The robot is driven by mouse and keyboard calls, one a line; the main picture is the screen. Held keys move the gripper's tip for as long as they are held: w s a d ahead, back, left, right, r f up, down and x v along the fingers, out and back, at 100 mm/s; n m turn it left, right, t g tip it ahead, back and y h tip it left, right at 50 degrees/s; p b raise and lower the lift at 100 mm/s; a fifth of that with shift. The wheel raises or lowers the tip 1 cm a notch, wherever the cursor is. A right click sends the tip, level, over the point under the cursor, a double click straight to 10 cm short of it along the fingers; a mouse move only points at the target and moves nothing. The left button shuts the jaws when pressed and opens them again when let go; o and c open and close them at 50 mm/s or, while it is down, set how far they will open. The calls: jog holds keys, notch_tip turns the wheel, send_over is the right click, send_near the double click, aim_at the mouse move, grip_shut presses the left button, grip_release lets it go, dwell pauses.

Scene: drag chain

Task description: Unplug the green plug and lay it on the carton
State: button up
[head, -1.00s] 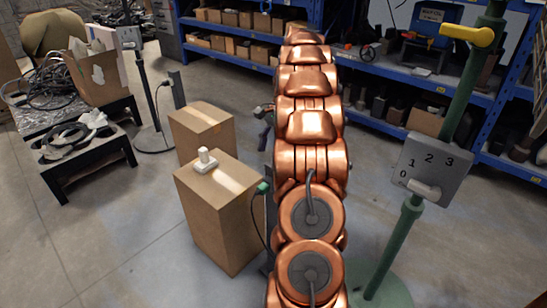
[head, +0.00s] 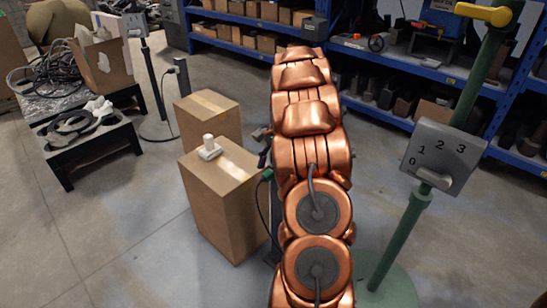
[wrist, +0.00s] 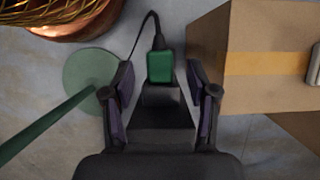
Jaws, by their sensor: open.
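The green plug (head: 267,174) sits at the top of a dark socket post beside the carton, with a black cable hanging from it. In the wrist view the green plug (wrist: 160,66) is between the fingertips of my gripper (wrist: 159,74), which is open with a gap on both sides. I cannot tell how deep the plug lies between the fingers. In the head view my arm mostly hides my gripper. The carton (head: 222,205) is the tall brown box left of the plug; its side and taped top also show in the wrist view (wrist: 265,85).
A small white object (head: 209,149) stands on the carton's top. A second carton (head: 208,118) is behind it. A green stand with a numbered switch box (head: 443,157) is at the right. Blue shelves are at the back, and a black table with cables is at the left.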

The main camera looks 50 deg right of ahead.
jog(key=shift+a+f, duration=0.25)
jog(key=shift+f, duration=0.4)
jog(key=c, duration=0.8)
jog(key=o, duration=0.8)
jog(key=shift+r, duration=0.15)
jog(key=p+v, duration=0.2)
jog(key=v, duration=0.9)
jog(key=shift+d+r, duration=0.25)
jog(key=shift+r, duration=0.05)
